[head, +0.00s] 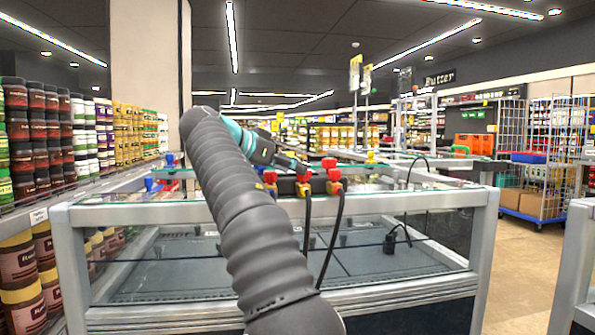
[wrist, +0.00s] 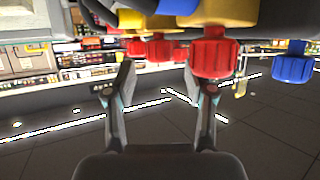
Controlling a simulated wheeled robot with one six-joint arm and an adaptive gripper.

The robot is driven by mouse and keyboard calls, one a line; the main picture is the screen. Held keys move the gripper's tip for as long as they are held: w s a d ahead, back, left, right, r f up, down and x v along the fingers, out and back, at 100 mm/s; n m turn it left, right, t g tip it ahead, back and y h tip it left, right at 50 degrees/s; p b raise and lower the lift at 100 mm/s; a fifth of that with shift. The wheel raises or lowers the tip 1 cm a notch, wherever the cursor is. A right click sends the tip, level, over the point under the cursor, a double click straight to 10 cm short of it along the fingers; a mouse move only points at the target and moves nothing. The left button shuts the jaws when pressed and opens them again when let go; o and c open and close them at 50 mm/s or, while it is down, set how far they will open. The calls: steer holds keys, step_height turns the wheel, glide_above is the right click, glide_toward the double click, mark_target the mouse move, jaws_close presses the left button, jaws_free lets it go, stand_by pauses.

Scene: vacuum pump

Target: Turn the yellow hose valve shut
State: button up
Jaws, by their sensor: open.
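In the head view, a dark pump manifold carries small red and yellow fittings behind my arm, with black hoses hanging from it. A yellow fitting (head: 303,189) shows there below a red knob (head: 303,176). In the wrist view, which appears upside down, yellow bodies (wrist: 205,13) sit at the top edge with a large red ribbed knob (wrist: 213,56). I cannot tell which yellow part is the hose valve. My gripper (wrist: 160,92) is open, its fingers apart with nothing seen between them. The red knob overlaps the right finger in the picture; contact cannot be told.
A blue knob (wrist: 292,65) and a smaller red knob (wrist: 158,48) flank the large red one. In the head view, a glass-topped freezer case (head: 110,214) stands below the fittings. Shelves of jars (head: 30,125) line the left. Open floor (head: 518,265) lies to the right.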

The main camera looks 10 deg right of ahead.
steer(key=shift+v, duration=2.2)
